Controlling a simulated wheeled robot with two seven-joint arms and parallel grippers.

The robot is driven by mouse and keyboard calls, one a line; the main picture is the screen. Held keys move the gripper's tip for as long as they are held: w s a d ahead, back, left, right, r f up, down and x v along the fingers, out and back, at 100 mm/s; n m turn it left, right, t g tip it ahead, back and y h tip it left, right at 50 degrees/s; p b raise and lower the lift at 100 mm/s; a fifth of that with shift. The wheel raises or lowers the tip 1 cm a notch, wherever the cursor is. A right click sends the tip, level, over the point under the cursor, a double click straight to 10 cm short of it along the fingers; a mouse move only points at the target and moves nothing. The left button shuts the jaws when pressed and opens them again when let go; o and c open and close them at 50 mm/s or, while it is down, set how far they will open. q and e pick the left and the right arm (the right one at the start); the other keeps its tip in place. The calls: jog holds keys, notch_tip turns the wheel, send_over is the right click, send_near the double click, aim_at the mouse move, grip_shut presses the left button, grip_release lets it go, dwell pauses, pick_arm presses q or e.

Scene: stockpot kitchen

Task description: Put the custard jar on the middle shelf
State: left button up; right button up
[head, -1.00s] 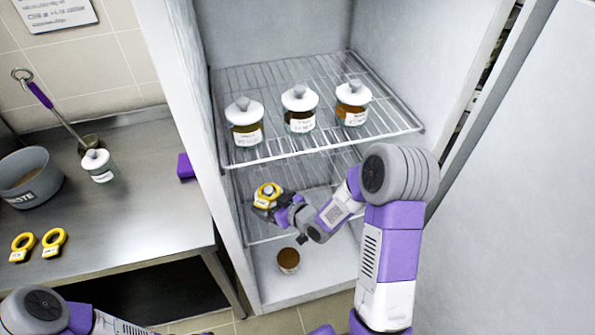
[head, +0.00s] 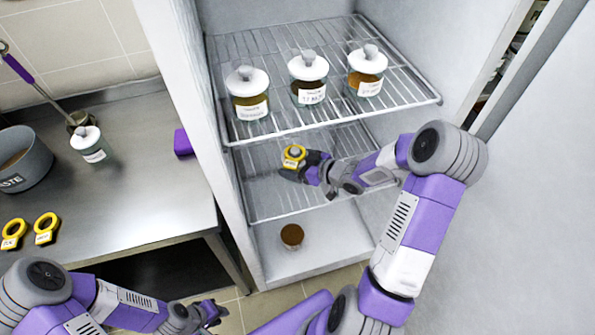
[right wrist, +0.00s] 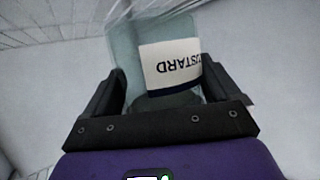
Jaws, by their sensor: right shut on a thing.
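The custard jar (right wrist: 125,50), clear glass with a white label reading CUSTARD upside down, is between the fingers of my right gripper (right wrist: 158,88). In the head view my right gripper (head: 303,172) is shut on it inside the cabinet, below the top shelf. A yellow ring with a small tag (head: 293,157) shows at the jar's top; the gripper hides most of the jar. The wire middle shelf (head: 262,206) lies under it; I cannot tell whether the jar touches it. My left gripper (head: 213,312) is low in front of the counter, apart from everything; its jaws are unclear.
Three white-lidded jars stand on the wire top shelf (head: 285,130) above my right gripper. A brown-topped container (head: 291,236) stands on the cabinet floor. The counter (head: 140,205) holds a grey pot (head: 35,165), another lidded jar (head: 90,145) and two yellow rings. Much of the middle shelf is bare.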

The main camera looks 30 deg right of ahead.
jog(key=shift+f+b, duration=0.85)
jog(key=shift+f, duration=1.45)
jog(key=shift+f, duration=0.2)
jog(key=o, duration=1.1)
jog(key=shift+r, duration=0.1)
